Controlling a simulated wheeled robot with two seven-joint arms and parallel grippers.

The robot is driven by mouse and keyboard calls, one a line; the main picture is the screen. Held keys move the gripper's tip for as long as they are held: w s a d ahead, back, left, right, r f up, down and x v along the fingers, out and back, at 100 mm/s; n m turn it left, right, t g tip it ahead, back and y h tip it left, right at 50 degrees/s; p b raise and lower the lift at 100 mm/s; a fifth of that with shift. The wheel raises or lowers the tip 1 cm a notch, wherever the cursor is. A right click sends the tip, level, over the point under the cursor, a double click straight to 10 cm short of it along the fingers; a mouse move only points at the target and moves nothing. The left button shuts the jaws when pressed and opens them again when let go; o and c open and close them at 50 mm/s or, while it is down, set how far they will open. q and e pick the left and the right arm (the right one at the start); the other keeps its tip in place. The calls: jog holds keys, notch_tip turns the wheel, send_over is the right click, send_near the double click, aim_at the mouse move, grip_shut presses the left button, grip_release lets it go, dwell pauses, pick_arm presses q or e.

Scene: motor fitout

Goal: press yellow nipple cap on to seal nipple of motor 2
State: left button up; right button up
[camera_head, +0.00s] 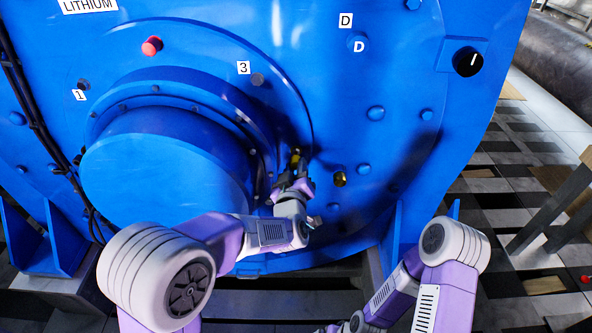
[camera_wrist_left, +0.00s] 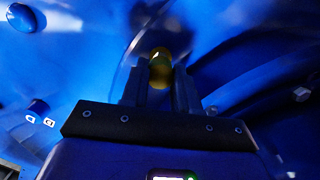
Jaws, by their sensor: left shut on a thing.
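My left gripper (camera_head: 296,172) is in front of the blue motor face, just right of the big round hub. Its two fingers are shut on the yellow nipple cap (camera_head: 297,158), which shows beyond the fingertips. In the left wrist view the yellow cap (camera_wrist_left: 160,66) sits between the finger ends, close to the blue surface. The seal nipple is not visible behind the cap and fingers, so I cannot tell whether the cap touches it. My right gripper is not in view; only parts of the right arm show at lower right.
The blue motor (camera_head: 400,70) fills most of the view. A red cap (camera_head: 152,46) is at upper left. Grey fittings stand by label 1 (camera_head: 79,95) and label 3 (camera_head: 243,68). A yellowish fitting (camera_head: 340,179) is right of my left gripper. Dark cables run down the left side.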

aim_at(295, 167)
pick_arm(q)
jog(key=shift+w, duration=1.4)
jog(key=o, duration=1.1)
jog(key=shift+c, duration=0.2)
jog(key=shift+s, duration=0.1)
jog(key=s, duration=0.2)
jog(key=s+p, duration=0.1)
jog(key=s, duration=0.4)
jog(key=shift+s+a+r, duration=0.15)
jog(key=shift+a+r, duration=0.15)
jog(key=shift+r, duration=0.05)
jog(key=shift+f, duration=0.1)
